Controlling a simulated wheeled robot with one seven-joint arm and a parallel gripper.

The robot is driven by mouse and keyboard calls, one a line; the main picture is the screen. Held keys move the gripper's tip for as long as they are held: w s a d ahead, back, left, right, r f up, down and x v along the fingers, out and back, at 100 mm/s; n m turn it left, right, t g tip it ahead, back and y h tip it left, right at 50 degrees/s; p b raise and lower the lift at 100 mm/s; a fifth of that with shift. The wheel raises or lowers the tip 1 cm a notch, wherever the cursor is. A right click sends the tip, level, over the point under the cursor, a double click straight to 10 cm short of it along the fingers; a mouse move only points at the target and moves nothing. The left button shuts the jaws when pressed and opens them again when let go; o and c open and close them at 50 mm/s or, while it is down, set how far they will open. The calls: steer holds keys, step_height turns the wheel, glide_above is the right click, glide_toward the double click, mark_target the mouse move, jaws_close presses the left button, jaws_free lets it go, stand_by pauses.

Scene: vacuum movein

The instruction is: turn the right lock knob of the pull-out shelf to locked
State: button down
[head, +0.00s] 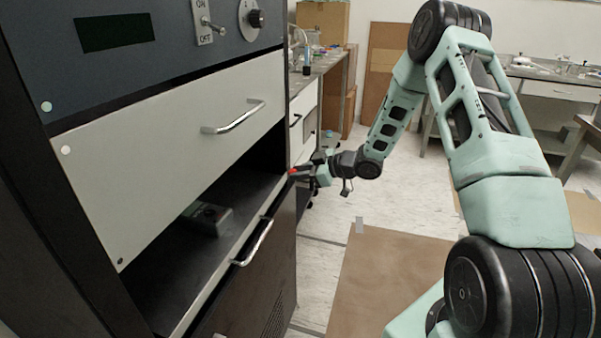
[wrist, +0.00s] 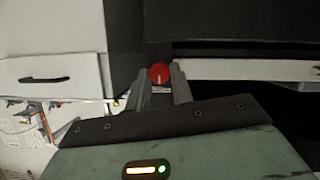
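The right lock knob (wrist: 160,73) is a small red round knob at the right front corner of the pull-out shelf (head: 223,274). In the wrist view it sits between the tips of my gripper (wrist: 160,78), with no clear gap on either side. In the head view my gripper (head: 303,172) reaches the shelf's corner from the right, and only a bit of red shows there. The knob's pointer and lock setting cannot be read. The shelf is a dark surface with a light front edge, below a white drawer.
A dark box (head: 206,217) lies on the shelf. A side bench (head: 322,66) stands behind my gripper. The floor to the right has a brown mat (head: 385,275).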

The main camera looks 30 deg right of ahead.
steer(key=shift+f+n+b, duration=0.15)
steer(key=shift+n+b, duration=0.15)
steer(key=shift+b, duration=0.3)
steer(key=n+t+b, duration=0.2)
steer(key=n+b, duration=0.2)
steer(key=b, duration=0.7)
steer(key=n+t+h+b, duration=0.1)
steer(key=n+b, duration=0.4)
steer(key=b, duration=0.7)
steer(key=f+n+t+h+b, duration=0.1)
steer(key=n+t+b, duration=0.2)
steer(key=b, duration=0.8)
steer(key=shift+s+a+f+n+t+b, duration=0.1)
steer(key=shift+s+a+n+t+b, duration=0.2)
steer(key=shift+n, duration=0.5)
steer(key=c, duration=1.2)
jaws_free()
steer(key=p+v, duration=0.3)
steer(key=v, duration=1.4)
steer(key=shift+s, duration=0.25)
